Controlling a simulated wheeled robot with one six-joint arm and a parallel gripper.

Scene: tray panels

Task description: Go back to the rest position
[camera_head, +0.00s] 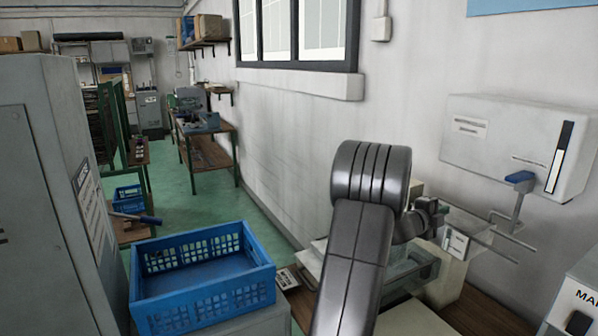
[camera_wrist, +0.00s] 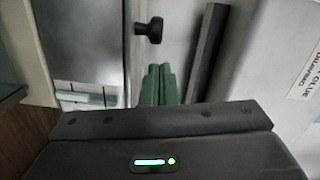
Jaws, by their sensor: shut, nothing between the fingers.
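My gripper (camera_wrist: 158,84) shows in the wrist view as two green fingers side by side, shut with nothing between them. Near the fingertips is a dark round knob (camera_wrist: 149,30) on a stem; I cannot tell if they touch. In the head view my grey arm rises in front of the bench at the right and hides much of what is behind it. The fingers cannot be made out there. A wall-mounted white box (camera_head: 520,145) with a blue-tipped lever (camera_head: 520,178) is to the right of the arm.
An empty blue crate (camera_head: 200,285) stands at the lower left beside a grey cabinet (camera_head: 50,190). A clear tray (camera_head: 408,265) lies behind my arm on the bench. Green floor (camera_head: 180,195) is open toward the back, with workbenches along the wall.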

